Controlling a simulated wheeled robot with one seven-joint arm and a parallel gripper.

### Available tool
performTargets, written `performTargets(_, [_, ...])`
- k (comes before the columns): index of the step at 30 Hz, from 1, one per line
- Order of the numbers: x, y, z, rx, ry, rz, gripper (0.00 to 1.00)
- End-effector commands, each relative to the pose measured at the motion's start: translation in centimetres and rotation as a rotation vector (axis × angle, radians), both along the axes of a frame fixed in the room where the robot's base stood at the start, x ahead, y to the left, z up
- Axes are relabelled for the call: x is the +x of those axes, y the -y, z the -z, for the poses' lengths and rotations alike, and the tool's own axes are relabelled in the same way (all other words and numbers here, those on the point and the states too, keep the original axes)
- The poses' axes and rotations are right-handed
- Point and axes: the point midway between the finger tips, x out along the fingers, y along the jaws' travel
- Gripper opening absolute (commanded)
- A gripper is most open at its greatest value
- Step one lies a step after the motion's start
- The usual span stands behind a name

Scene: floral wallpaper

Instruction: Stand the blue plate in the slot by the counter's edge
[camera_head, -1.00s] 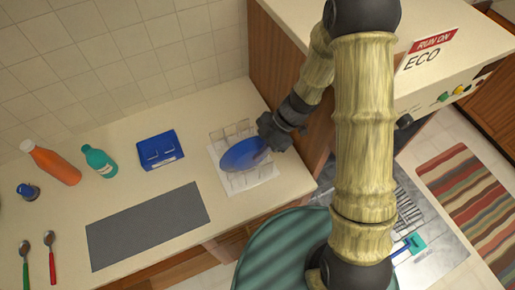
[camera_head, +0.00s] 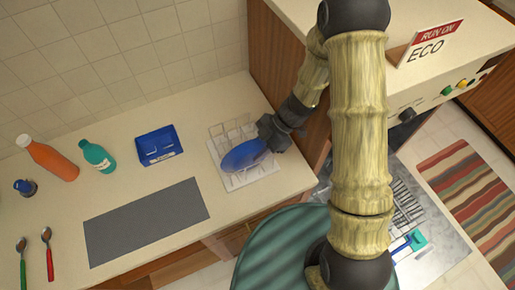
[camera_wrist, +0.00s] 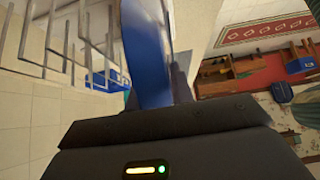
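The blue plate (camera_head: 244,156) is in my gripper (camera_head: 270,143), which is shut on its right-hand edge. The plate is over the front part of the white dish rack (camera_head: 232,131), near the counter's front edge. In the wrist view the plate (camera_wrist: 146,50) shows nearly edge-on, rising from the gripper (camera_wrist: 155,100), with the rack's wire prongs (camera_wrist: 68,35) to its left. The plate covers some prongs in the head view. I cannot tell whether its lower edge touches the rack or sits in a slot.
A blue bin (camera_head: 159,146), a teal bottle (camera_head: 98,157) and an orange bottle (camera_head: 50,160) stand left of the rack. A grey mat (camera_head: 147,220) and two spoons (camera_head: 48,255) lie on the counter (camera_head: 200,185). A tall wooden cabinet side (camera_head: 283,70) is close on the right.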

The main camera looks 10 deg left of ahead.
Motion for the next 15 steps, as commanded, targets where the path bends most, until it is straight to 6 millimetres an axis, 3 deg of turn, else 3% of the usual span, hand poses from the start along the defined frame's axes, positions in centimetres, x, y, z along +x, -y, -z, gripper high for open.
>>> performTargets(1, [0.00, -0.01, -0.02, 0.000, 0.000, 0.000, 0.34])
performTargets(3, [0.01, 0.00, -0.02, 0.000, 0.000, 0.000, 0.45])
performTargets(15, [0.03, -0.03, -0.46, 0.000, 0.002, 0.000, 0.45])
